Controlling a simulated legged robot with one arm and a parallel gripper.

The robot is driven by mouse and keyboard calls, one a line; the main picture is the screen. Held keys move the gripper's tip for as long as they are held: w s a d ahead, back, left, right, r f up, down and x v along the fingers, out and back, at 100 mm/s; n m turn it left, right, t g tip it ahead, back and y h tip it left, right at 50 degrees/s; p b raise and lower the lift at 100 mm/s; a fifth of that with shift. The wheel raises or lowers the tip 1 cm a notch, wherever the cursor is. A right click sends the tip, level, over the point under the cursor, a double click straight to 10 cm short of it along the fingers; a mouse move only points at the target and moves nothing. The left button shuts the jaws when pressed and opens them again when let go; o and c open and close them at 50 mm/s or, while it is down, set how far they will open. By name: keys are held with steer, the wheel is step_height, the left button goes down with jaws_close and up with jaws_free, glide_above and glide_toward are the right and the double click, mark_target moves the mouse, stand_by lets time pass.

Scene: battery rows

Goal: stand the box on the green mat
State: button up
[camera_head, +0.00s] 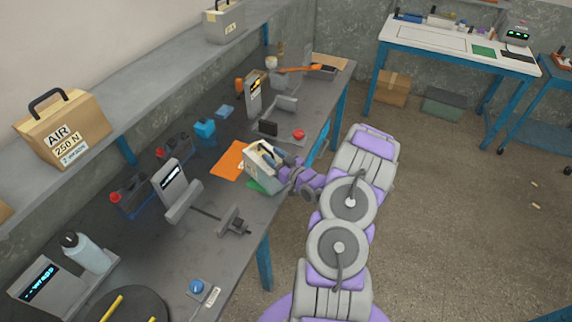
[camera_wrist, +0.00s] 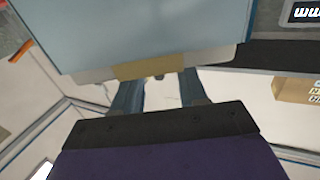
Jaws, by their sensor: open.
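The box (camera_head: 259,171), pale grey with a light front, is at the bench's right edge, over the green mat (camera_head: 256,186). Only a strip of the mat shows below it. The box looks slanted; I cannot tell whether its base lies flat on the mat. In the wrist view the box (camera_wrist: 150,35) fills the top as a pale blue face with a grey edge and a tan patch. My gripper (camera_head: 282,163) is at the box's right side, its jaws open. In the wrist view its blue-grey fingers (camera_wrist: 162,92) reach towards the box edge; contact is unclear.
An orange sheet (camera_head: 230,160) lies left of the box. A grey gauge with a display (camera_head: 172,182), a clamp (camera_head: 233,222) and a blue block (camera_head: 205,129) are nearby on the dark bench (camera_head: 150,250). A tan AIR box (camera_head: 65,128) stands on the shelf.

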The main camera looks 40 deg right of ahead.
steer(key=s+p, duration=0.1)
steer(key=s, duration=0.6)
steer(key=shift+s, duration=0.2)
stand_by(0.4)
